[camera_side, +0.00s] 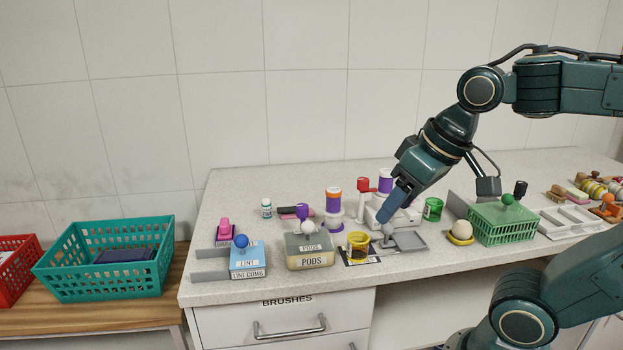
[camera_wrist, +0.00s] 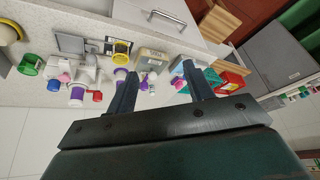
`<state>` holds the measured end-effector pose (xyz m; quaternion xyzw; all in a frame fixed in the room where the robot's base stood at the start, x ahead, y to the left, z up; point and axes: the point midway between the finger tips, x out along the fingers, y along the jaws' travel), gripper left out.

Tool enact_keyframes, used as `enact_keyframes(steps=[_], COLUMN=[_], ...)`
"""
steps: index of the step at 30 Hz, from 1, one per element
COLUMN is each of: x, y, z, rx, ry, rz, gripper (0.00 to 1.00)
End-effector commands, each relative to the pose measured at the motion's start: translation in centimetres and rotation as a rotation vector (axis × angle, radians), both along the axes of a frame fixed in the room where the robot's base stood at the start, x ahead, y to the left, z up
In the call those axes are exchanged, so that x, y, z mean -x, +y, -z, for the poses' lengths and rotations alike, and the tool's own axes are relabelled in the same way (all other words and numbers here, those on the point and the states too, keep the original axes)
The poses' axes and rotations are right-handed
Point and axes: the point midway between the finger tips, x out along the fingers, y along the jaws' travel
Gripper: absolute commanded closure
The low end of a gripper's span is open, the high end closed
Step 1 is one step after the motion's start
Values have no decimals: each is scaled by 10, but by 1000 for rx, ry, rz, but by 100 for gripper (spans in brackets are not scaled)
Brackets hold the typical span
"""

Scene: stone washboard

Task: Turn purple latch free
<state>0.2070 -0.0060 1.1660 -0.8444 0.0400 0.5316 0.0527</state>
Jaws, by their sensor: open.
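Several purple parts show, and I cannot tell for certain which is the latch. In the side view a purple knob (camera_side: 301,211) stands behind the PODS box (camera_side: 311,252). A purple part with an orange top (camera_side: 333,194) stands right of it, and another purple piece (camera_side: 385,181) is behind my gripper. In the wrist view one purple piece (camera_wrist: 120,74) is beside my left finger and a purple-and-white one (camera_wrist: 77,92) is farther left. My gripper (camera_side: 387,218) points down over the grey tray area. In the wrist view its fingers are apart, with nothing held between them.
A blue LINT box (camera_side: 248,262) and a yellow cup (camera_side: 359,243) stand near the counter's front. A red knob (camera_side: 364,184) stands near the white blocks. A green cup (camera_side: 432,209) and green basket (camera_side: 500,226) are to the right. Bare counter lies behind the boxes.

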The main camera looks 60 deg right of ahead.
Motion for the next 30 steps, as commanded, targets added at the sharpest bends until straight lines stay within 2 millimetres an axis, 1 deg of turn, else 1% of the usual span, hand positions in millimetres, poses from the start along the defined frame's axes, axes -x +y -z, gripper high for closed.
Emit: enact_keyframes(steps=[1,6,15,23,30], x=[-9,-41,-102,-156,-204], y=[-2,-10,-30,-52,-77], z=[-5,-22,-41,-44,-35], rx=[-11,-58,-133,-189,-233], ry=[14,58,135,199,253], rz=[33,163,400,613,810], gripper=[48,48,48,48,48])
